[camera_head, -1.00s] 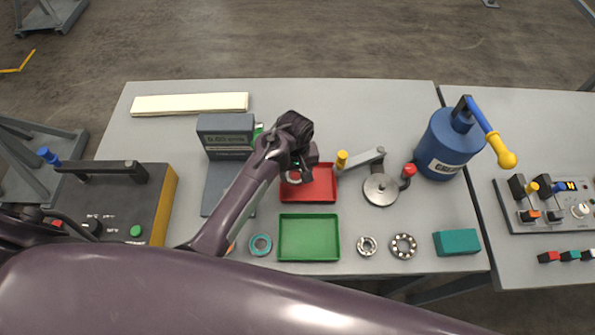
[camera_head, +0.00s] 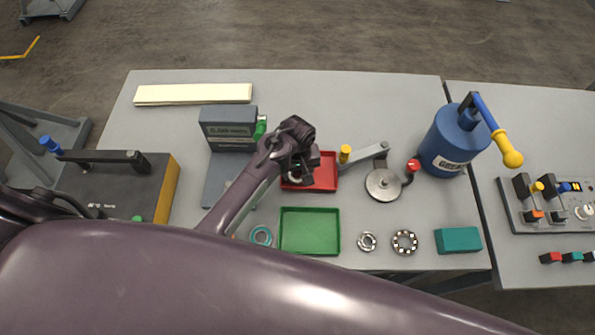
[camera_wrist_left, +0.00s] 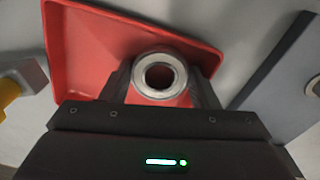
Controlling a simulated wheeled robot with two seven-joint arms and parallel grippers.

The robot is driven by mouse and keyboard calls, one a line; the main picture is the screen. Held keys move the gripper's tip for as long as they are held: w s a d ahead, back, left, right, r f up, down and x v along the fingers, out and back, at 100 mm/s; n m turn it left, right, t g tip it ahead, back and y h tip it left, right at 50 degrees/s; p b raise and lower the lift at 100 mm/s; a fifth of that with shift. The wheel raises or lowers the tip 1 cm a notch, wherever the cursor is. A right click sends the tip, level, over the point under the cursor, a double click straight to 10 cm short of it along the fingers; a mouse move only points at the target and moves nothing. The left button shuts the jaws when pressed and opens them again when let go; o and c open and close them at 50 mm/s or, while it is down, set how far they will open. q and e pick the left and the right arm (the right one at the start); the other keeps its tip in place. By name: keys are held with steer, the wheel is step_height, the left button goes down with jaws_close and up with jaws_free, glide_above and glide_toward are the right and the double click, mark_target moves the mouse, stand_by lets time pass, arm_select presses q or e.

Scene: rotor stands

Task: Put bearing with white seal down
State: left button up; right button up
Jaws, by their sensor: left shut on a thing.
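The bearing with white seal (camera_wrist_left: 160,77) is a ring with a pale face and a dark bore, seen in the left wrist view between my fingers. My left gripper (camera_wrist_left: 160,85) is shut on it, over the red tray (camera_wrist_left: 85,40). In the head view my left gripper (camera_head: 297,172) is at the left part of the red tray (camera_head: 322,173) and mostly hides the bearing. I cannot tell whether the bearing touches the tray floor. My right gripper is not in view.
A green tray (camera_head: 310,232) lies in front of the red one. A grey display device (camera_head: 229,128) stands left, a round metal fixture (camera_head: 383,184) and blue grease can (camera_head: 453,142) right.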

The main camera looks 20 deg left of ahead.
arm_select(q)
steer(key=o, duration=0.9)
steer(key=shift+s+f, duration=0.55)
steer(key=shift+f, duration=0.2)
steer(key=o, duration=0.4)
steer(key=shift+w+d+f, duration=0.1)
steer(key=shift+g, duration=0.3)
steer(key=shift+a+r, duration=0.2)
steer(key=shift+r, duration=0.3)
steer(key=r, duration=0.4)
steer(key=r+b, duration=0.1)
steer(key=r, duration=0.3)
steer(key=r+b, duration=0.1)
steer(key=r, duration=0.3)
steer(key=shift+w+r, duration=0.35)
